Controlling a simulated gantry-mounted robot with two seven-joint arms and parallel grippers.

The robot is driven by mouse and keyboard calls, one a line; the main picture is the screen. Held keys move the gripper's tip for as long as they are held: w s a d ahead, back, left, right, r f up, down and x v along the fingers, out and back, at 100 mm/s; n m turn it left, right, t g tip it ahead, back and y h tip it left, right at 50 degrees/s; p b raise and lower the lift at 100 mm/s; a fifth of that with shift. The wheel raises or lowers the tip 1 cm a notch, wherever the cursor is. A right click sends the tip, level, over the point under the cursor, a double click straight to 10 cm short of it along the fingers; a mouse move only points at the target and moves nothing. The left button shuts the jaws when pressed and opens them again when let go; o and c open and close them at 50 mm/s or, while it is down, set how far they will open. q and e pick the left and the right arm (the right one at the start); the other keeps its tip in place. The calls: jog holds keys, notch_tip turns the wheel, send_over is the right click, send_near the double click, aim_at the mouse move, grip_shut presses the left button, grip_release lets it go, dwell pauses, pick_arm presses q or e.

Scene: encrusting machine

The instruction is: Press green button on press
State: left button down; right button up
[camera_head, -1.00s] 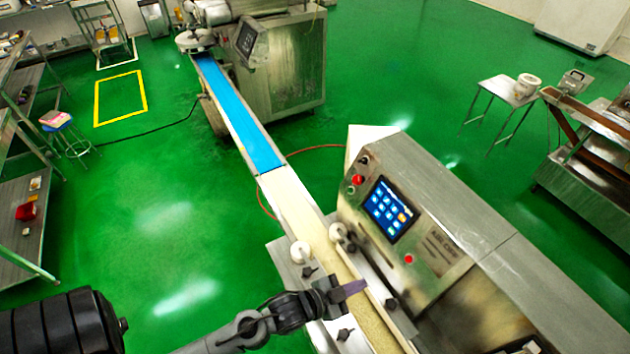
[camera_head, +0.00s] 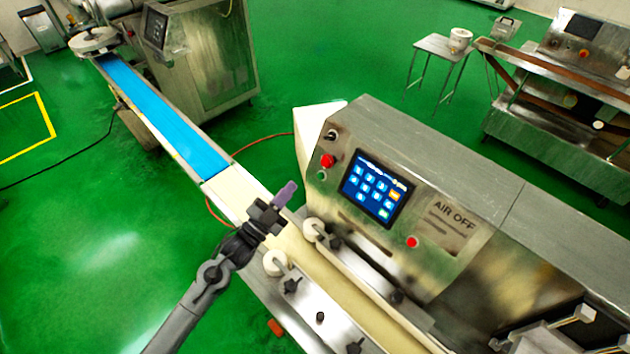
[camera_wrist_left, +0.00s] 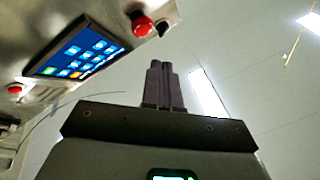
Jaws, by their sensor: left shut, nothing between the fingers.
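The press is the steel machine (camera_head: 455,165) with a tilted front panel at the centre right of the head view. A small green button (camera_head: 321,175) sits at the panel's upper left, below a red knob (camera_head: 327,160). My left gripper (camera_head: 286,194) is shut and empty, with its purple-grey fingers over the conveyor, left of the green button and apart from it. In the left wrist view the shut fingers (camera_wrist_left: 163,83) point up, with the panel's red knob (camera_wrist_left: 142,25) and screen (camera_wrist_left: 80,50) at the upper left. My right gripper is not in view.
A blue touchscreen (camera_head: 377,188) and a second red button (camera_head: 412,242) are on the panel. White rollers (camera_head: 313,230) and metal side rails stand along the cream conveyor (camera_head: 238,192) beneath my left arm. A blue belt (camera_head: 165,120) runs to another machine at the back left.

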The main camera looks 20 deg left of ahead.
aim_at(320, 176)
pick_arm(q)
jog(key=shift+w+a+r, duration=0.1)
jog(key=shift+w+r, duration=0.05)
jog(key=w+d+f+b, duration=0.3)
jog(key=w+f+b, duration=0.1)
jog(key=w+b, duration=0.3)
jog(key=shift+d, duration=0.35)
dwell(0.4)
dwell(0.9)
dwell(0.8)
jog(key=shift+f+b, duration=0.1)
jog(key=shift+b, duration=0.3)
